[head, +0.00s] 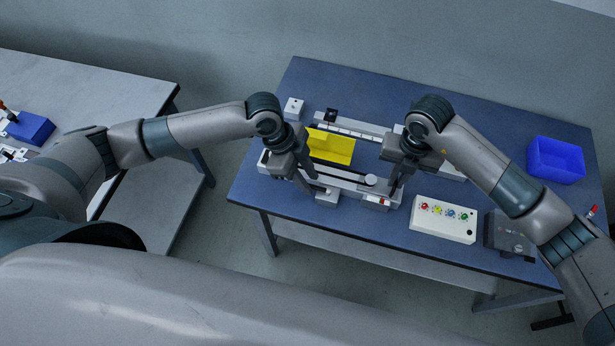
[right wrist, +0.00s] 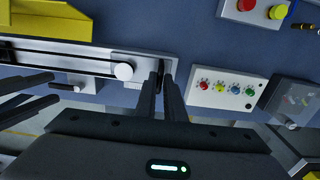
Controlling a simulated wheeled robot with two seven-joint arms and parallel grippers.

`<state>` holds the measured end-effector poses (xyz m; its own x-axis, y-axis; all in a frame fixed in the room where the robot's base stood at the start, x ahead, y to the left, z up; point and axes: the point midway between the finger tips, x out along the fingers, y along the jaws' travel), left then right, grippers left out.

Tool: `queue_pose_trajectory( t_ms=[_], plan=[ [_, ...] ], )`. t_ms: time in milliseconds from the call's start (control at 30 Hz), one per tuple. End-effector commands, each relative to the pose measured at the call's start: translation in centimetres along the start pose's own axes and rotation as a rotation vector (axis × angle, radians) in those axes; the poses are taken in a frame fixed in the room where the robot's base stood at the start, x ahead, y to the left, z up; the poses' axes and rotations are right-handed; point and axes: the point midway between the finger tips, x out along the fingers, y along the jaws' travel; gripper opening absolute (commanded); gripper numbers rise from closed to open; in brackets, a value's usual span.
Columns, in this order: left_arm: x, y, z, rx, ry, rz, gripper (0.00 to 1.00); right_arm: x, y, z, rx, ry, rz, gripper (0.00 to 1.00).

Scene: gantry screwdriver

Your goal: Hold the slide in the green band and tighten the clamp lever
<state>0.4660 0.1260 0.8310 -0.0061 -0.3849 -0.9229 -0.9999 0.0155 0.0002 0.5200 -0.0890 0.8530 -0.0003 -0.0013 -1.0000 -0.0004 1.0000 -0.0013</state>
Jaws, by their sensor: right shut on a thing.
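The gantry's long grey rail (right wrist: 60,60) lies across the blue table, with a white round knob (right wrist: 123,71) near its right end. My right gripper (head: 393,190) points down at that end. In the right wrist view its fingers (right wrist: 167,75) are shut on a thin dark piece, which looks like the clamp lever but is mostly hidden. My left gripper (head: 312,185) is at the front of the rail, by a small light block (head: 328,197) that may be the slide. Its fingertips look apart; whether they hold the block's dark handle is unclear. I cannot make out the green band.
A yellow plate (head: 332,146) lies behind the front rail. A button box (head: 443,221) and a dark grey box (head: 508,236) stand right of the gantry. A blue bin (head: 556,159) is at the back right. Another table (head: 80,82) is at the left.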

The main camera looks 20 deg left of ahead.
Motion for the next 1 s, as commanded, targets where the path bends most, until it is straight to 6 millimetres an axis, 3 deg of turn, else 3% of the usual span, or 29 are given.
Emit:
queue_pose_trajectory(
  t_ms=[267,700,1000],
  plan=[
    [-3.0,-0.1,0.1,0.0,0.0,-0.003,0.28,0.0,-0.5,0.2,0.006,-0.002,-0.011,0.0],
    [-10.2,-0.1,0.2,0.0,0.001,-0.003,0.28,0.0,-0.5,0.2,0.006,-0.002,-0.011,0.0],
    [-11.8,-0.1,0.2,0.0,0.001,-0.001,0.28,0.0,-0.5,0.2,0.006,-0.002,-0.011,0.0]
  ],
)
